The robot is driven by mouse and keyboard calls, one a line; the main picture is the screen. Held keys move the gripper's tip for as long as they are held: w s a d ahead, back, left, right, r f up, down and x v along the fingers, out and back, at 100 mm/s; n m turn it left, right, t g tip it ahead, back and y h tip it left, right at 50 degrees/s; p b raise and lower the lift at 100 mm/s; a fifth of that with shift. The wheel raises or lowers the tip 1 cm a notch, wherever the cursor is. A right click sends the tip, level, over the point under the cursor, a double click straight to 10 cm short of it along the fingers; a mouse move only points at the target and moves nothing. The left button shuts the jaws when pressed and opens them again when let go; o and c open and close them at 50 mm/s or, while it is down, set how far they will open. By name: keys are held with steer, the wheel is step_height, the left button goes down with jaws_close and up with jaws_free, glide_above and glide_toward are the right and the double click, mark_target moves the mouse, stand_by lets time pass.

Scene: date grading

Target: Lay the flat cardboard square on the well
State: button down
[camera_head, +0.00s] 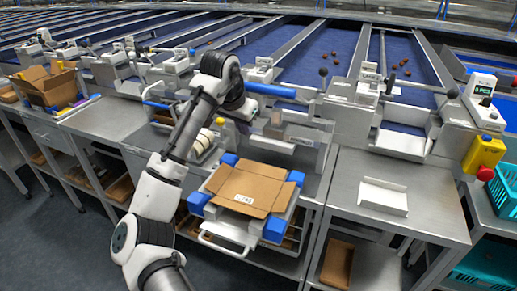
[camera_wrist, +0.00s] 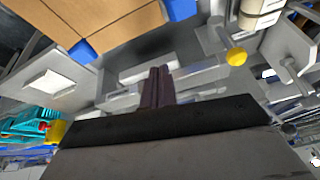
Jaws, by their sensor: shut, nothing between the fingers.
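The flat cardboard square (camera_head: 247,183) is brown and creased, with a small white label near its front edge. In the head view it lies across the top of the well (camera_head: 230,231), a light frame with blue corner blocks, and covers its middle. The cardboard also shows at the top left of the wrist view (camera_wrist: 85,20), beside blue corners. My gripper (camera_wrist: 161,72) is shut and empty in the wrist view, apart from the cardboard. In the head view my arm reaches past the cardboard toward the machine behind it. My fingertips are hard to make out there.
Steel benches stand either side, with a white tray (camera_head: 384,196) on the right one. An open carton (camera_head: 51,86) stands at the far left. A yellow box with a red button (camera_head: 485,174) and a teal crate (camera_head: 507,187) are at the right. Sorting lanes run behind.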

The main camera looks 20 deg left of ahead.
mark_target(249, 164)
steer(key=shift+g+h, duration=0.3)
steer(key=shift+g, duration=0.3)
steer(key=p+x, duration=0.1)
steer(key=x, duration=0.6)
steer(key=d+p+x, duration=0.1)
steer(key=x, duration=0.3)
steer(key=shift+s+f+p, duration=0.1)
steer(key=shift+s+p, duration=0.2)
steer(key=shift+p, duration=0.05)
steer(key=shift+s, duration=0.1)
steer(key=shift+s+a, duration=0.3)
steer(key=shift+s, duration=0.55)
